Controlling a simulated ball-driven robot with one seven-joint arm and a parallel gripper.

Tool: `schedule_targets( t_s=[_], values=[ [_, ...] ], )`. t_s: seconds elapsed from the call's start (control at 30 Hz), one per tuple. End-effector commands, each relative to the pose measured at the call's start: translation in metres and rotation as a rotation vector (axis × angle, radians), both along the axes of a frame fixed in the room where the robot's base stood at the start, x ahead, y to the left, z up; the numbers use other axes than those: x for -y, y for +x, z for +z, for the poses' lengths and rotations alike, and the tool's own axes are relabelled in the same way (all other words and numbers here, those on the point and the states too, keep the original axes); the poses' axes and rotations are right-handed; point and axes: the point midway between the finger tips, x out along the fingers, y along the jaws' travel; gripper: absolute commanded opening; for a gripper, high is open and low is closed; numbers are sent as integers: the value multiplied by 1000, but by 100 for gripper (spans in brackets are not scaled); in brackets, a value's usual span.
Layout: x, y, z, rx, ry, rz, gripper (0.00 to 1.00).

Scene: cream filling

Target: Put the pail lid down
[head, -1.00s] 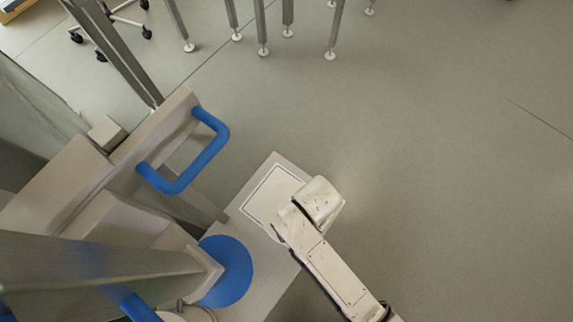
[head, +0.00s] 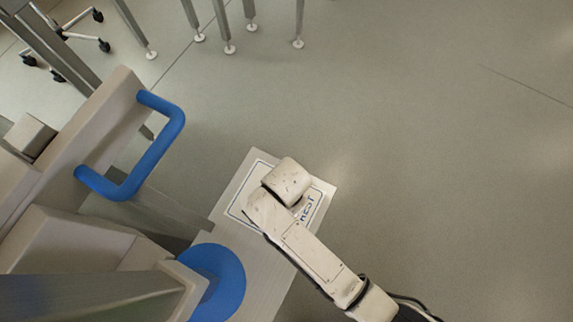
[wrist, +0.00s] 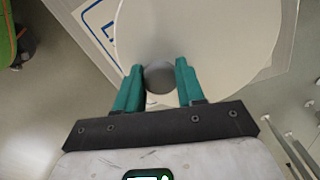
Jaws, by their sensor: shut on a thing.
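The pail lid (wrist: 215,40) is a pale cream disc with a dark grey round knob (wrist: 159,78) in the wrist view. My gripper (wrist: 160,70) has teal fingers shut on the knob, one on each side. The lid is over a marked pad (head: 237,205) with a dark blue outline and the word REST, on a grey shelf. In the head view my arm's wrist is over this pad and hides the gripper and the lid. I cannot tell whether the lid touches the pad.
A blue disc (head: 215,278) is on the shelf (head: 262,270) left of my arm. A large beige machine (head: 75,170) with a blue handle (head: 155,155) stands on the left. Metal legs (head: 225,25) stand at the back. The floor to the right is clear.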

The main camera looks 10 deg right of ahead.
Motion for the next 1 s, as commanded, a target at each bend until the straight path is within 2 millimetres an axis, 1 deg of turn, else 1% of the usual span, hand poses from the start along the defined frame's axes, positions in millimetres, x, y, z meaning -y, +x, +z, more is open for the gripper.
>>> schedule_targets(
  t_s=[0.2, 0.27, 0.63, 0.67, 0.9, 1.0],
  values=[
    [0, 0, -30, -2, -1, 1, 7],
    [0, 0, -35, -1, -1, 1, 7],
    [0, 0, -38, -1, -1, 0, 7],
    [0, 0, -38, -1, -1, 0, 40],
    [0, 0, -37, 0, 0, 0, 64],
    [0, 0, -37, 0, 0, 0, 64]
  ],
)
